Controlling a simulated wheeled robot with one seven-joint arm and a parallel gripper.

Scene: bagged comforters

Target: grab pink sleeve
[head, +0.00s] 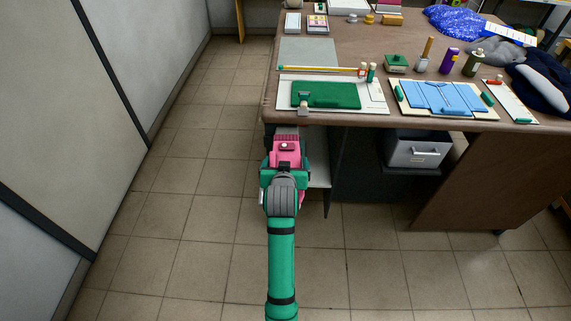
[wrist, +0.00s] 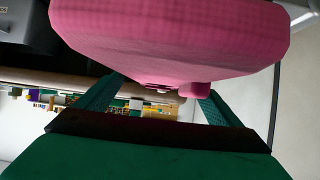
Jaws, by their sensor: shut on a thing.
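The pink sleeve (head: 286,149) is at my gripper (head: 285,168), in front of the desk's left front corner and below the desktop's edge. In the wrist view the pink sleeve (wrist: 170,38) fills the upper middle, close to the camera. My gripper's green fingers (wrist: 162,92) stand on either side below it, and the gripper is shut on the sleeve. The exact contact at the fingertips is hidden by the sleeve's near end. My green arm reaches forward from the bottom of the head view.
The brown desk (head: 440,40) carries a green mat (head: 335,95) on a white board, a blue folded cloth (head: 440,97), bottles and bags. A grey drawer box (head: 418,149) sits under it. A pale wall (head: 60,120) stands left. The tiled floor between is clear.

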